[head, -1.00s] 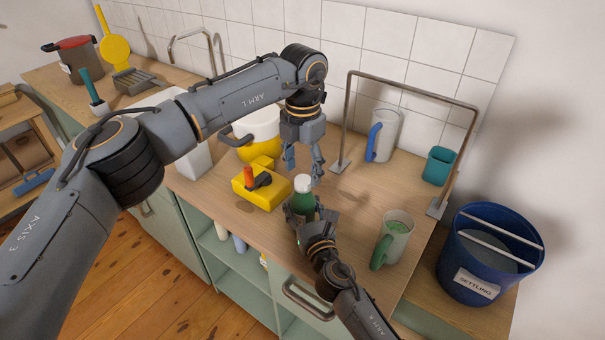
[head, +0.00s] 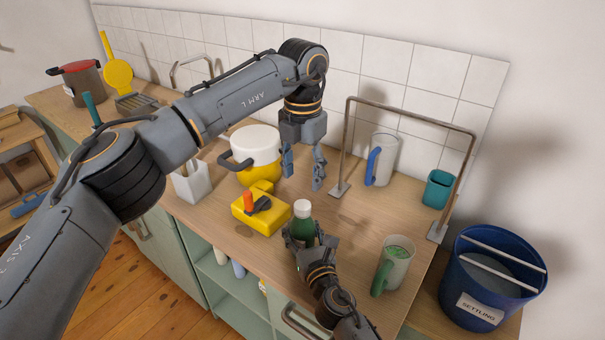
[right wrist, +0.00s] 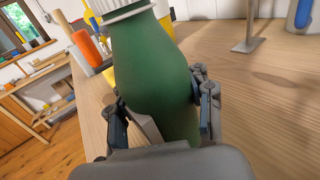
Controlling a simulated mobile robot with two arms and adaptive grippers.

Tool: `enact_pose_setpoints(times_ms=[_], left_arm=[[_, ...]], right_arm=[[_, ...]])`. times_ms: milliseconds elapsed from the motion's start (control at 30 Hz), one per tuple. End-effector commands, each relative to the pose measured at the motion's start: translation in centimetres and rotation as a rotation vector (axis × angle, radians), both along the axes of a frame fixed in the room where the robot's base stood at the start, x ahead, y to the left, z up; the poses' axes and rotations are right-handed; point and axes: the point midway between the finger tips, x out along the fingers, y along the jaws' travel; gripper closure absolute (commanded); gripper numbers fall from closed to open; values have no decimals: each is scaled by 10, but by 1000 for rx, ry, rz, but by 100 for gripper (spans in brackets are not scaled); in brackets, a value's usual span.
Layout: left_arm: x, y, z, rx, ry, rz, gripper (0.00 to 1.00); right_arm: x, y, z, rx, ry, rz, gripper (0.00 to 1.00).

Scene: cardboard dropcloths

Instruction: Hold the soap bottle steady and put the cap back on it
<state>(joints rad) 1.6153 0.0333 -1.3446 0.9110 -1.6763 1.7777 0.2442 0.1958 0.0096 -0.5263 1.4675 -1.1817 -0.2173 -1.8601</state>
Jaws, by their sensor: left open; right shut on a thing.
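The green soap bottle (head: 303,227) stands upright near the bench's front edge, with a white cap (head: 302,208) on its top. My right gripper (head: 313,241) is shut around the bottle's body. I cannot tell how firmly the cap is seated. My left gripper (head: 303,184) is open and empty, pointing down above and behind the bottle, apart from the cap.
A yellow block with an orange knob (head: 259,208) and a white-yellow pot (head: 254,152) stand left of the bottle. A green-handled mug (head: 393,266) is to its right. A metal frame (head: 410,103) rises behind. A blue bucket (head: 492,267) stands far right.

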Motion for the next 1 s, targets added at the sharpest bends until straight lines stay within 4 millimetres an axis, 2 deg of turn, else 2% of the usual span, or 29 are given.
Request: enact_pose_setpoints(times_ms=[167, 533, 700, 1000], left_arm=[[0, 0, -16, 0, 2, 0, 44], [-1, 0, -69, 0, 2, 0, 44], [0, 0, -79, 1, -1, 0, 44], [0, 0, -80, 0, -1, 0, 46]], right_arm=[[0, 0, 0, 0, 0, 0, 100], [0, 0, 0, 0, 0, 0, 100], [0, 0, 0, 0, 0, 0, 100], [0, 0, 0, 0, 0, 0, 100]])
